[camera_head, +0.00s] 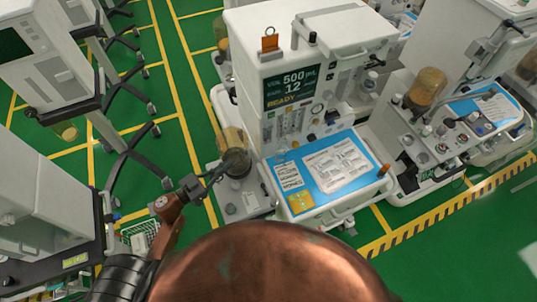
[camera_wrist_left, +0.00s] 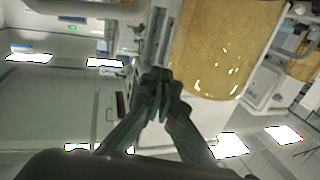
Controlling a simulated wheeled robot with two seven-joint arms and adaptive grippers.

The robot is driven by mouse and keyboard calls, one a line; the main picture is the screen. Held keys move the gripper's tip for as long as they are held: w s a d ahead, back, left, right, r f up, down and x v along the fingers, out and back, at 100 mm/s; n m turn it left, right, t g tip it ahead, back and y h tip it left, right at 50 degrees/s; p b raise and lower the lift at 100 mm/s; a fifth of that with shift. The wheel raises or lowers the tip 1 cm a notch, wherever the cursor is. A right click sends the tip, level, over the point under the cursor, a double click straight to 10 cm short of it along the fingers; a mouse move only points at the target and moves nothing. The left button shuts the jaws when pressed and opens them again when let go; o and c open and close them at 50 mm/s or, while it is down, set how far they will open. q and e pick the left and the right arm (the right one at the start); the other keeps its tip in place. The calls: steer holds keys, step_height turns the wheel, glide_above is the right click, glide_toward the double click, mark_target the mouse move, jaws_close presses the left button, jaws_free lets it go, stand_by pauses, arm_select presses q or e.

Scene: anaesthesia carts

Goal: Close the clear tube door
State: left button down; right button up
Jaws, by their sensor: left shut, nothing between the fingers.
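The anaesthesia cart (camera_head: 260,30) stands at the centre, with a dark READY screen. A panel of clear upright tubes (camera_head: 291,122) is on its front below the screen. I cannot make out a separate door edge there, or whether a door stands open. My left gripper (camera_head: 228,165) is shut and empty, at the cart's left side in front of the amber canister (camera_head: 232,138). In the left wrist view its dark fingers (camera_wrist_left: 160,85) meet at the tips, just left of the amber canister (camera_wrist_left: 222,45). I cannot tell whether they touch it. My right gripper is not in view.
A blue-topped work surface (camera_head: 322,168) with printed sheets juts out to the right of my left gripper. Another cart (camera_head: 450,40) with an amber canister stands at the right. White machines (camera_head: 40,50) line the left. Green floor (camera_head: 175,95) is clear between them.

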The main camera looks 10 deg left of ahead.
arm_select(q)
steer(key=s+d+r+m+g+h, duration=0.1)
steer(key=s+d+m+g+h, duration=0.1)
steer(key=s+d+g+h, duration=0.15)
steer(key=p+x, duration=0.3)
steer(key=x, duration=1.1)
steer(key=shift+w+d+f+m+y, duration=0.15)
steer(key=shift+w+f+m+y, duration=0.1)
steer(key=shift+w+m+y, duration=0.1)
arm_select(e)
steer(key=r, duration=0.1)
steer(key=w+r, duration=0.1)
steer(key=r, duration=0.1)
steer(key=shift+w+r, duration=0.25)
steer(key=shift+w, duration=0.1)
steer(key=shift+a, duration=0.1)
